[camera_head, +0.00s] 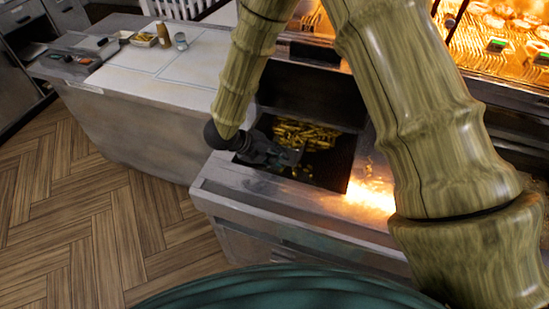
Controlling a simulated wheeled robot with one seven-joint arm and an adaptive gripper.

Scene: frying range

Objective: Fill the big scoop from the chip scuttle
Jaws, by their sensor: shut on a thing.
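The chip scuttle (338,166) is a dark recessed bin in the steel counter, with a heap of golden chips (308,133) toward its far side and a few loose chips nearer. My gripper (279,154) is over the scuttle's left part, low beside the chips. It is shut on a grey piece (292,158) that looks like part of the big scoop. The scoop's full shape is too small and dark to make out, and my gripper hides some of it. I cannot tell whether chips lie in it.
My arm crosses the upper middle and right. A steel counter edge (240,193) runs in front of the scuttle. A lit display of food (500,35) stands at upper right. A pale worktop (150,75) at left holds a bottle (163,34), a small tray (144,40) and a cup (181,41).

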